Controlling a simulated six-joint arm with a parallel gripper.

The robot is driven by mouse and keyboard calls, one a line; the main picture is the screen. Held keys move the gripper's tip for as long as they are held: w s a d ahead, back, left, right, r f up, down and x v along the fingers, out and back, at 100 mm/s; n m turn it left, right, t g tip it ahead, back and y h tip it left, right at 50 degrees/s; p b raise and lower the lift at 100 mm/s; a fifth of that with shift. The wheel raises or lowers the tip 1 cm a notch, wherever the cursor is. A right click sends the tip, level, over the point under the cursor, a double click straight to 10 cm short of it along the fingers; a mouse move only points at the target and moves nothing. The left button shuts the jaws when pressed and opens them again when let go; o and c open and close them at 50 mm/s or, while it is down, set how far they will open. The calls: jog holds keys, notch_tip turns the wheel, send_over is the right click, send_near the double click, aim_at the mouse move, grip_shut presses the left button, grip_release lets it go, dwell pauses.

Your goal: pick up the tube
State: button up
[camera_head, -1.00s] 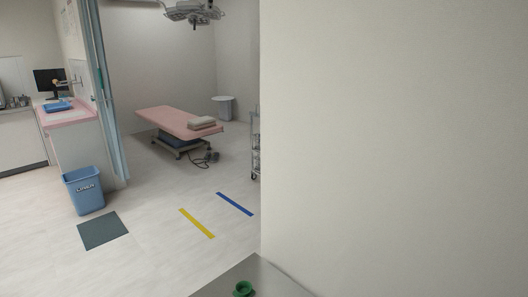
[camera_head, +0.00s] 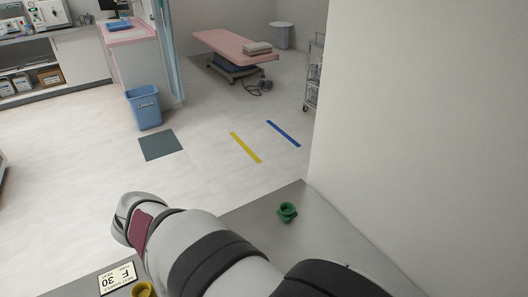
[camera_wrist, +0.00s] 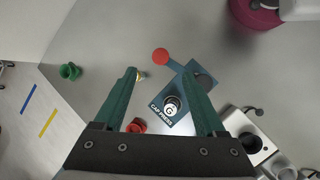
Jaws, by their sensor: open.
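No tube can be made out for certain. In the wrist view, my gripper (camera_wrist: 160,74) is open above a grey bench top, with its two green fingers apart and nothing seen held. Between and beyond the fingers lies a blue plate (camera_wrist: 185,119) marked "CAP PRESS", carrying a round piece marked "G" (camera_wrist: 172,105). I cannot tell whether that piece is a tube's top. A red disc (camera_wrist: 161,55) is at the plate's upper end. In the head view my arm crosses the bench and my gripper is out of sight.
A green spool-shaped piece (camera_head: 287,212) stands on the bench (camera_head: 318,228) near the wall. A red piece (camera_wrist: 137,125) lies by the left finger. A white block with round openings (camera_wrist: 248,136) is at right. A magenta base (camera_wrist: 255,12) is at top right.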

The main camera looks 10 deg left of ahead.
jog(key=s+a+f+n+t, duration=0.3)
jog(key=a+n, duration=0.1)
jog(key=s+a+f+n+t+h, duration=0.1)
jog(key=s+a+f+n+t, duration=0.2)
jog(key=s+a+f+n, duration=0.1)
jog(key=s+a+f+n+t+h, duration=0.1)
jog(key=s+a+f+n+t, duration=0.1)
jog(key=s+a+f+n, duration=0.1)
jog(key=shift+s+a+f+n+t, duration=0.1)
jog(key=shift+s+a+n+t, duration=0.25)
jog(key=shift+a, duration=0.35)
jog(key=shift+s+a+f+n+t, duration=0.1)
jog(key=shift+a+n, duration=0.35)
jog(key=shift+a, duration=0.25)
jog(key=shift+s+a+f+n+t, duration=0.1)
jog(key=shift+s+f+n+t, duration=0.1)
jog(key=shift+f+n+t, duration=0.1)
jog(key=x, duration=1.5)
jog(key=shift+w+a+f, duration=0.15)
jog(key=shift+w, duration=0.1)
grip_shut()
